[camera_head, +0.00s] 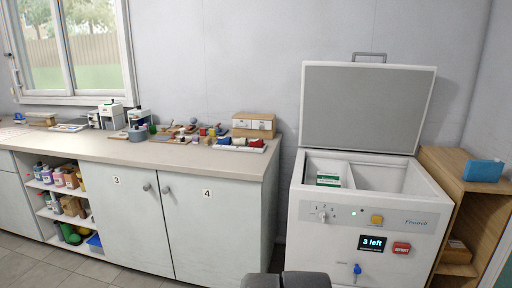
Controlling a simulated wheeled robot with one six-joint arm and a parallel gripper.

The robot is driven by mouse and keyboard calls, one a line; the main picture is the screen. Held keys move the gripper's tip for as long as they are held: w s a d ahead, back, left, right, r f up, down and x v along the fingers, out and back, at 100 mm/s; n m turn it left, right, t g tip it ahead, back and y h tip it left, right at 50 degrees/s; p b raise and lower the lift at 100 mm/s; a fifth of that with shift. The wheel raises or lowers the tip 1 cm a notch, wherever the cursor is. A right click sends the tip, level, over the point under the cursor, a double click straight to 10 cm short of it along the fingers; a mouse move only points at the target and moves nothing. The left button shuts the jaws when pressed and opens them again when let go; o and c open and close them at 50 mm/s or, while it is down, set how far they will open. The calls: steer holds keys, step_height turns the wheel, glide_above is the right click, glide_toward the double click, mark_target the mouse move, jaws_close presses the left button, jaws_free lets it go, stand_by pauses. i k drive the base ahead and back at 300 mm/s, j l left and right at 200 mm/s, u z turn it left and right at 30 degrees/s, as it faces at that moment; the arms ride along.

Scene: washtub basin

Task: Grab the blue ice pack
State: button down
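A blue flat block (483,170), which looks like the blue ice pack, lies on top of the wooden shelf unit (455,169) at the far right. It sits to the right of the open white chest freezer (325,212). Nothing is touching it apart from the shelf top. Dark grey rounded parts of my own body show at the bottom edge, in front of the freezer. My gripper's fingers are not in view.
The freezer's lid (366,108) stands raised, and green-and-white boxes (328,179) lie inside. Its display reads "3 left". A long counter (220,160) at left carries several small items. Clear tiled floor (60,262) shows at lower left.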

mark_target(476, 171)
steer(key=z, duration=1.7)
